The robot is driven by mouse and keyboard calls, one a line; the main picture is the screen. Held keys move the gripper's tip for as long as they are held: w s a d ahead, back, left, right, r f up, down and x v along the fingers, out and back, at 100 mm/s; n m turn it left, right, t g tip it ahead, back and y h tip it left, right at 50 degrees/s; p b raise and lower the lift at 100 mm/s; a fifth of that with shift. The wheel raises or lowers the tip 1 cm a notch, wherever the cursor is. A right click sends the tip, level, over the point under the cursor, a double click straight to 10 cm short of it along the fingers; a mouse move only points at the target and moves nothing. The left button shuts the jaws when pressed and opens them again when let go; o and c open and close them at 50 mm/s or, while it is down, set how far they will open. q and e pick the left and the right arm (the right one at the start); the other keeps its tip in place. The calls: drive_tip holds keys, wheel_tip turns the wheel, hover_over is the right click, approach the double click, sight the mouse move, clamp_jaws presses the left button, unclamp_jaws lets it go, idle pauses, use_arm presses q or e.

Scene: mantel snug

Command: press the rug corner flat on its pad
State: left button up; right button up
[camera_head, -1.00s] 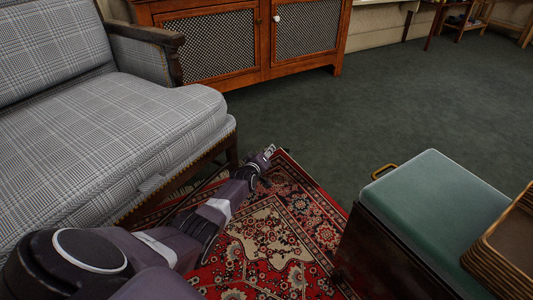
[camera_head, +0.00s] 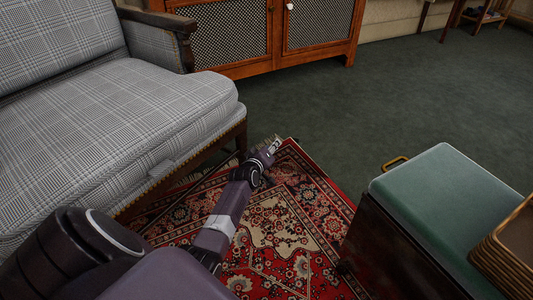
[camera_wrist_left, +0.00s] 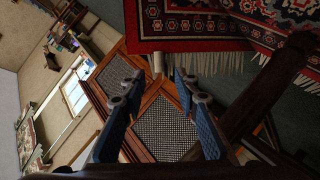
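The red patterned rug (camera_head: 283,222) lies on the floor beside the sofa. Its far corner (camera_head: 290,143) is just right of my left gripper (camera_head: 272,145), which reaches low over the rug's far edge. I cannot tell whether the fingers touch the rug. I cannot make out the pad. My right gripper is not in view.
The checked sofa (camera_head: 110,110) stands close on the left of my left arm. A green-topped chest (camera_head: 440,195) with a brass handle stands at the right, with a wicker basket (camera_head: 500,262) at its edge. A wooden cabinet (camera_head: 270,35) is behind. The dark green carpet (camera_head: 390,110) is clear.

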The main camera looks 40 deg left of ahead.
use_arm(q)
drive_tip(key=shift+v, duration=2.85)
drive_tip(key=shift+d, duration=0.1)
